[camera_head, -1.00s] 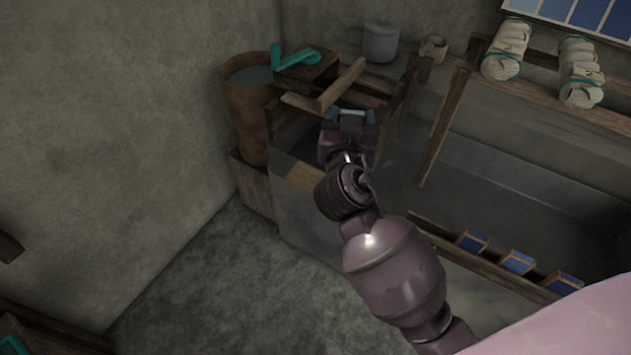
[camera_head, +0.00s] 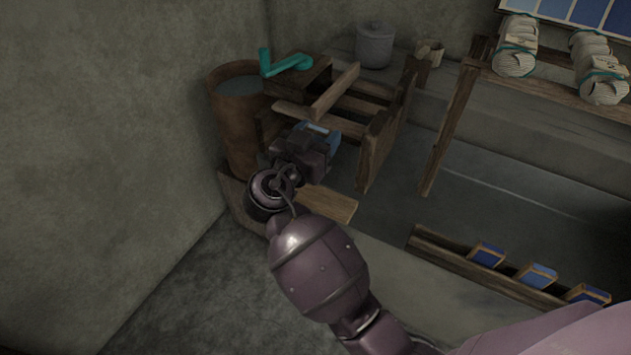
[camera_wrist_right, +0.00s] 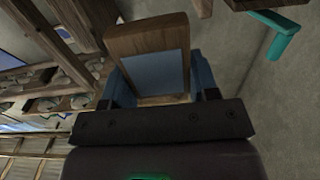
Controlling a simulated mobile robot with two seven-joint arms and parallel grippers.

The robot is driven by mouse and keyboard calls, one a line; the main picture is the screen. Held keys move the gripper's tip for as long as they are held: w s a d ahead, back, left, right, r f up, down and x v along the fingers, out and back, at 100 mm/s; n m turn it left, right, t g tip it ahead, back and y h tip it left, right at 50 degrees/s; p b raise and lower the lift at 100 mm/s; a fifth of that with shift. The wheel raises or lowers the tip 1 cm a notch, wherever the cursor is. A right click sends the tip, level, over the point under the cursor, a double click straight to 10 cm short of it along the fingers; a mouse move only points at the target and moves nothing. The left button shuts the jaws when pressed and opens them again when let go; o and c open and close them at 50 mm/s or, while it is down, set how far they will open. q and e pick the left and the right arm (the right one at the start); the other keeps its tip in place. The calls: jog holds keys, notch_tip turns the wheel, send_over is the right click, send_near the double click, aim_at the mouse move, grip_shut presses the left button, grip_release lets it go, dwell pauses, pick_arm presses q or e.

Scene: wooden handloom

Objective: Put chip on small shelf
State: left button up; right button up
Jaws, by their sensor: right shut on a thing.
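My right gripper (camera_head: 320,132) is shut on a chip, a wooden block with a light blue face. The chip (camera_wrist_right: 153,72) stands between the blue fingers in the right wrist view; in the head view it is mostly hidden by the gripper. The gripper is in front of the wooden frame at the tank's left end. A small flat wooden board (camera_head: 328,204), possibly the small shelf, lies at the tank's near left corner, below and right of the gripper. Nothing shows on its visible part. My left gripper is not in view.
A brown bucket (camera_head: 238,125) stands left of the gripper. The wooden frame (camera_head: 375,150) with crossbars stands behind it, with a teal handle (camera_head: 285,64) on top. A rack (camera_head: 440,258) with several blue chips lies at lower right. A grey pot (camera_head: 375,45) stands behind.

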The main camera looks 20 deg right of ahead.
notch_tip(320, 180, down, 6)
jog(key=shift+r+b, duration=0.1)
jog(key=shift+b, duration=0.5)
notch_tip(320, 180, down, 6)
jog(key=shift+f+b, duration=0.15)
jog(key=shift+b, duration=0.75)
jog(key=shift+f, duration=0.2)
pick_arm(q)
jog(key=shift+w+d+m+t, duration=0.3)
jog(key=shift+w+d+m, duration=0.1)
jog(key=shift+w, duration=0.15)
pick_arm(e)
jog(key=shift+r, duration=0.1)
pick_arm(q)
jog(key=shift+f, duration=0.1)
pick_arm(e)
jog(key=shift+f, duration=0.25)
jog(key=o, duration=0.9)
jog(key=shift+r, duration=0.1)
